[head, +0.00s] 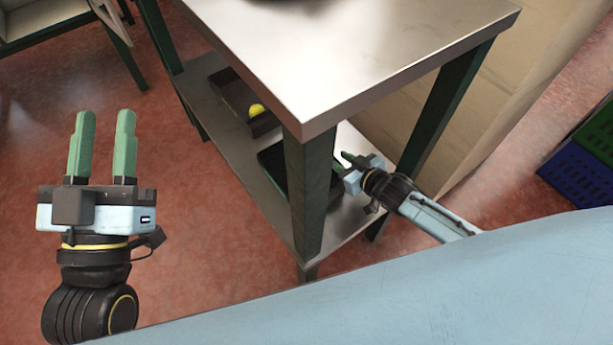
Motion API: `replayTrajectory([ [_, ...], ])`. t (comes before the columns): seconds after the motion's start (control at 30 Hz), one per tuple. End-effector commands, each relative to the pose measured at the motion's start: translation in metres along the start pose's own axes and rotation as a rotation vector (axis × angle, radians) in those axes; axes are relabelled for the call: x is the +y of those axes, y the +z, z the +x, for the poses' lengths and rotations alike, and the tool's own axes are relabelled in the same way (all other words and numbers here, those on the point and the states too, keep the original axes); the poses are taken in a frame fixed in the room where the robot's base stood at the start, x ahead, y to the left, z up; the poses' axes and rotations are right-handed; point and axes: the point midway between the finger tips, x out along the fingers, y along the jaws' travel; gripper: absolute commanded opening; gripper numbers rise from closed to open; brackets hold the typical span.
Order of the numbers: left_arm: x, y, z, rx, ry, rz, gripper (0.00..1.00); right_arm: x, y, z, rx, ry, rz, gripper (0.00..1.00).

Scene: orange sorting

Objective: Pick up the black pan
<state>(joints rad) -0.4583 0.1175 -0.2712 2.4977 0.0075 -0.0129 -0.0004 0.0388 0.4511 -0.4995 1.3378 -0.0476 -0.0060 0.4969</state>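A flat black pan-like tray (272,166) lies on the table's lower shelf, partly hidden behind the near green leg. A dark object also shows at the top edge of the head view on the tabletop, mostly cut off, so I cannot tell what it is. My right gripper (347,162) is under the tabletop, just right of the near leg and close to the black tray's right side. Its fingers are small and overlapping, and I cannot tell whether they touch the tray. My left gripper (104,118) is open and empty, left of the table.
The metal tabletop (340,55) overhangs the lower shelf (222,130), and green legs (310,190) stand at its corners. A brown box (232,92) with a yellow round fruit (257,110) sits on the shelf. Blue (580,175) and green crates stand at right. Red floor is clear at left.

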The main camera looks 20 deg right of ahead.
Motion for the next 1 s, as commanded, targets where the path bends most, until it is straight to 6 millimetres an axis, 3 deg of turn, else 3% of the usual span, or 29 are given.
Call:
replayTrajectory([
  [0.23,0.001,-0.017,-0.005,0.179,0.004,-0.001,0.36,0.0,0.002,0.021,0.001,-0.001,-0.001,0.29],
  [0.57,0.001,-0.022,-0.005,0.212,0.005,-0.001,0.36,0.0,0.001,0.024,-0.001,0.0,0.0,0.29],
  [0.8,0.001,-0.022,-0.005,0.21,0.005,-0.001,0.36,0.0,0.001,0.023,0.0,0.0,0.0,0.0],
  [1.0,0.001,-0.022,-0.005,0.21,0.005,-0.001,0.36,0.0,0.001,0.023,0.0,0.0,0.0,0.0],
])
